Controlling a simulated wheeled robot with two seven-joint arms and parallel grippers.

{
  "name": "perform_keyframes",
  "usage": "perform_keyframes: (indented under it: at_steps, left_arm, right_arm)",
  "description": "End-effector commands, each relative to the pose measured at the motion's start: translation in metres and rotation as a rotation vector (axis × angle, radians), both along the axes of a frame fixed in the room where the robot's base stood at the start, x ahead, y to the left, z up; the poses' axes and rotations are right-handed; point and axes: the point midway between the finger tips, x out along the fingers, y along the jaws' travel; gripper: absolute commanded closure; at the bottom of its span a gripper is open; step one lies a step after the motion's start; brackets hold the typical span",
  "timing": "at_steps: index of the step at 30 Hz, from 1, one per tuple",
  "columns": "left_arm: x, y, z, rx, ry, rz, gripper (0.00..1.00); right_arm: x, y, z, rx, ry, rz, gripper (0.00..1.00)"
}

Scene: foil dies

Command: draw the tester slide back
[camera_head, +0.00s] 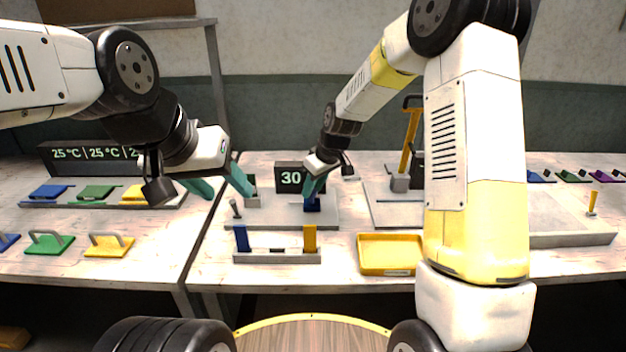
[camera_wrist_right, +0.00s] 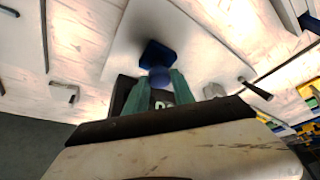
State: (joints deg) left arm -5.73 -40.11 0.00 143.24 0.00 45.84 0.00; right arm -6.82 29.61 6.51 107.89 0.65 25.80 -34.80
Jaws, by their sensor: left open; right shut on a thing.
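The tester is a pale grey plate (camera_head: 275,218) with a black display (camera_head: 289,173) reading 30. A dark blue slide piece (camera_head: 313,206) stands on it, right of the display's middle. My right gripper (camera_head: 313,192) is shut on the blue piece from above. In the right wrist view, the teal fingers (camera_wrist_right: 160,97) close around its round blue knob (camera_wrist_right: 159,76), with a square blue part (camera_wrist_right: 157,54) beyond. My left gripper (camera_head: 231,194) is open and empty, above the tester's left edge. Its fingers partly hide a small grey block with a dark top (camera_head: 252,199).
A small lever (camera_head: 235,209) stands at the plate's left corner. In front is a grey rack (camera_head: 277,257) with blue and yellow uprights. A yellow tray (camera_head: 388,254) lies right of it. A press with a yellow handle (camera_head: 409,140) stands behind my right arm. Coloured dies (camera_head: 50,243) lie left.

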Motion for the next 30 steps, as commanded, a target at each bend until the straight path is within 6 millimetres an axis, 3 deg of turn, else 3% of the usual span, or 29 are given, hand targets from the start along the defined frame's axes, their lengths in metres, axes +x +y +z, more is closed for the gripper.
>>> perform_keyframes:
  at_steps: [19,30]
  left_arm:
    - [0.000,0.000,0.000,0.000,0.000,0.000,0.48]
    - [0.000,0.000,0.000,0.000,0.000,0.000,0.48]
  right_arm:
    - [0.000,0.002,0.000,0.000,-0.001,0.001,1.00]
    - [0.000,0.072,0.000,0.000,-0.001,0.004,1.00]
